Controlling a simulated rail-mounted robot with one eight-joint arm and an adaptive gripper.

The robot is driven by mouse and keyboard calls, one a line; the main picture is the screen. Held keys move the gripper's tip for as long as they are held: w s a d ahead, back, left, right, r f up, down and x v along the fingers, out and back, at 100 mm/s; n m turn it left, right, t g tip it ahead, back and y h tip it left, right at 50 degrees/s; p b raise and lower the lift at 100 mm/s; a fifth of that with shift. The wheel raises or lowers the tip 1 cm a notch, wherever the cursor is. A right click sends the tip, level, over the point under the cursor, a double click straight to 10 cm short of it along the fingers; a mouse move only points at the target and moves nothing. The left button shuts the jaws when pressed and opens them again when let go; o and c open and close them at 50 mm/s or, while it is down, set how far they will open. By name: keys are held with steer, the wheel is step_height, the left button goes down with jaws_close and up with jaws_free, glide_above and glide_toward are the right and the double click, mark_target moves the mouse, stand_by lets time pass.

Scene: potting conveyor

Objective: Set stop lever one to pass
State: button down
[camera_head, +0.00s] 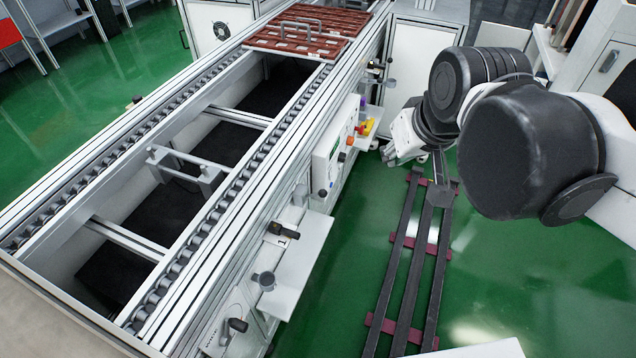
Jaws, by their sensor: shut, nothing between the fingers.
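A small lever with a black handle (284,231) sticks out to the right from the near side rail of the conveyor, about mid-picture. A small mark that looks like a "1" shows just below it. Whether it stands at pass or stop I cannot tell. My gripper (389,157) is at the upper right, beyond the control panel and to the right of the conveyor, well apart from the lever. Its fingers are small in the picture and look shut, with nothing between them. My dark arm links hide what lies behind them.
The roller conveyor (225,200) runs from lower left to a red-brown slatted tray (307,32). Another black-handled lever (236,325) is at the lower front. A control panel (326,165) and a white shelf (300,262) stick out from the side. Floor rails (408,270) run alongside; green floor is free.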

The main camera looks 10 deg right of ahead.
steer(key=w+a+f+n+g+y+b, duration=0.1)
steer(key=w+a+f+n+g, duration=0.15)
steer(key=w, duration=0.45)
steer(key=w+a+f+n+g+b, duration=0.1)
steer(key=w+a+f, duration=0.2)
steer(key=w, duration=0.5)
steer(key=w+a+f+n+g, duration=0.1)
steer(key=w+a+f, duration=0.2)
steer(key=f, duration=0.3)
steer(key=w+a+f+n+g+b, duration=0.1)
steer(key=w+a+f+n, duration=0.1)
steer(key=w+f, duration=0.4)
steer(key=shift+w+a+f+g+y, duration=0.3)
steer(key=shift+a+f+g, duration=0.05)
steer(key=shift+a, duration=0.4)
steer(key=shift+f+b, duration=0.1)
steer(key=shift+b, duration=0.2)
steer(key=b, duration=0.3)
glide_above(316, 194)
steer(key=w+a, duration=0.2)
steer(key=w, duration=0.2)
step_height(316, 194, down, 9)
steer(key=s+d+f, duration=0.2)
steer(key=shift+s+d, duration=0.3)
steer(key=shift+s, duration=0.05)
